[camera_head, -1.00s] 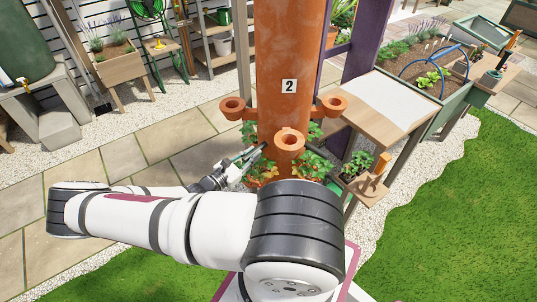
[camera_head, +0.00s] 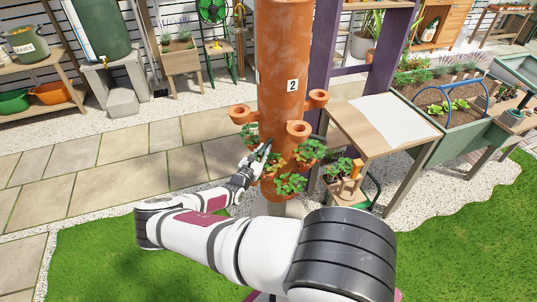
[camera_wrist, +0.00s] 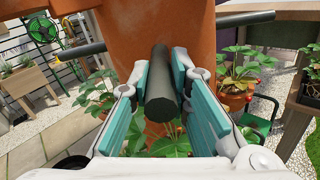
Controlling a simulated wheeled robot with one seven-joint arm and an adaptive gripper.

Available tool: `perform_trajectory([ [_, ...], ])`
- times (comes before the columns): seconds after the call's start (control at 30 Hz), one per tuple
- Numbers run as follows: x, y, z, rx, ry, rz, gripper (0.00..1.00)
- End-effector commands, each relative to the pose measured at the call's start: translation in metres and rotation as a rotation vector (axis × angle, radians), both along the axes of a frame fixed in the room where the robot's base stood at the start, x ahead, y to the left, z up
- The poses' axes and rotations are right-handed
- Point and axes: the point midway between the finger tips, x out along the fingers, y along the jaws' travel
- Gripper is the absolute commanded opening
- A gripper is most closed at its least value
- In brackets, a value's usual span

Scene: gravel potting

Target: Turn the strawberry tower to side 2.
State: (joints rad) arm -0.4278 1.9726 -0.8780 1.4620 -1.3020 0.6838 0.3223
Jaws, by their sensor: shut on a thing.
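The strawberry tower (camera_head: 285,50) is a tall upright terracotta column with side pots and leafy strawberry plants (camera_head: 290,183) around its lower part. A white label "2" (camera_head: 292,85) faces me, slightly right of the column's middle. Part of another label (camera_head: 257,77) shows at its left edge. My gripper (camera_head: 263,152) is at the tower's lower left front. In the wrist view my gripper (camera_wrist: 162,88) is shut on a dark round bar (camera_wrist: 160,85) that points out from the tower. Other dark bars stick out left (camera_wrist: 82,50) and right (camera_wrist: 245,18).
A wooden potting bench (camera_head: 350,125) with a white sheet (camera_head: 395,122) stands close on the right, beside a purple post (camera_head: 325,60). A green planter bed (camera_head: 460,130) lies beyond. Paving (camera_head: 120,165) on the left is clear. Grass (camera_head: 90,260) lies in front.

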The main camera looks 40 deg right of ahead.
Motion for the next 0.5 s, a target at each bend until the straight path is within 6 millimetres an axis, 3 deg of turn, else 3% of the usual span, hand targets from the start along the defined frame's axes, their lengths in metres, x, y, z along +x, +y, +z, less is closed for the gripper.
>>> perform_trajectory([
  [0.43, 0.0024, 0.0001, -0.0035, 0.006, 0.002, 0.009, 0.0],
  [0.47, 0.0024, 0.0002, -0.0035, 0.006, 0.003, 0.009, 0.2],
  [0.5, 0.0023, 0.0001, -0.0035, 0.006, 0.003, 0.009, 0.29],
])
